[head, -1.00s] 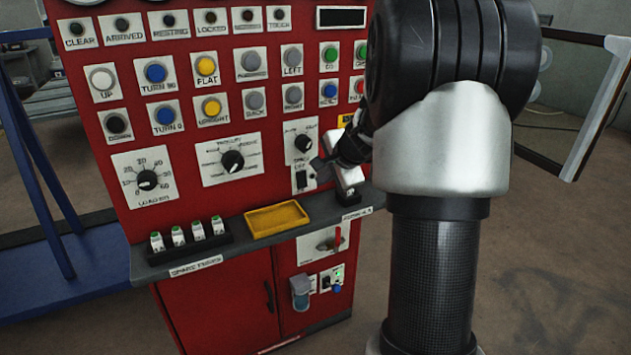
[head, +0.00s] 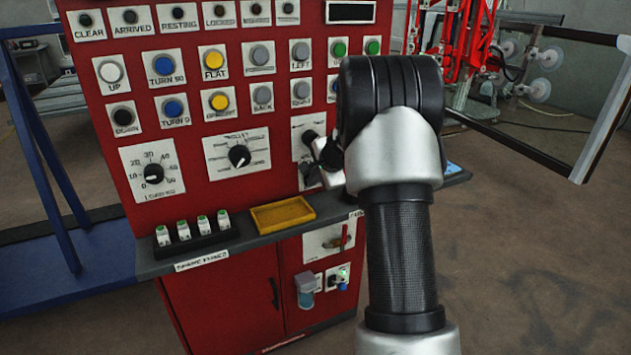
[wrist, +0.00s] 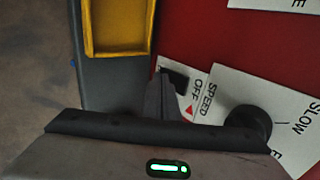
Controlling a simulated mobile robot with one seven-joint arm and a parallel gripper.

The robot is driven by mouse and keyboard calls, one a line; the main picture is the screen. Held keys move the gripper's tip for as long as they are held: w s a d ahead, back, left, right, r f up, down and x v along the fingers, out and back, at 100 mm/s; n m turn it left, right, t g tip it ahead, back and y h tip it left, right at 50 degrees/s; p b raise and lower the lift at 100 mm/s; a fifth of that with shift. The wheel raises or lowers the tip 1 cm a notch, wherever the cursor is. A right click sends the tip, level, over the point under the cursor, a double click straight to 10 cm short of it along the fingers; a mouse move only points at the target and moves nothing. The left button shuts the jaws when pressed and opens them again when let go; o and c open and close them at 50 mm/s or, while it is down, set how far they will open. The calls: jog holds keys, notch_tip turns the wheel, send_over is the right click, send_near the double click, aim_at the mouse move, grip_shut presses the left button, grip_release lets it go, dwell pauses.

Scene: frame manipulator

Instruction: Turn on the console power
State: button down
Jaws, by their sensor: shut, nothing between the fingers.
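The red console (head: 225,190) carries labelled buttons, dials and a dark display (head: 350,12). My gripper (head: 322,158) is at its right side, over the speed panel, and hides part of it. In the wrist view my gripper (wrist: 165,98) is shut and empty, its dark finger close to a small black switch (wrist: 176,79) by the "OFF" and "SPEED" label (wrist: 201,97). I cannot tell whether they touch. A black knob (wrist: 250,121) lies right of the finger.
A grey shelf (head: 240,243) juts out below the panel, with a yellow tray (head: 283,215) and a block of several white-and-green plugs (head: 186,232). Blue framing (head: 45,150) stands at left. A red machine (head: 470,45) is behind at right. Floor at lower right is clear.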

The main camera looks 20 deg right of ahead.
jog(key=shift+w+f, duration=0.15)
jog(key=shift+w, duration=0.05)
jog(key=shift+r, duration=0.2)
jog(key=shift+r+p, duration=0.6)
jog(key=shift+r, duration=0.1)
jog(key=shift+s, duration=0.1)
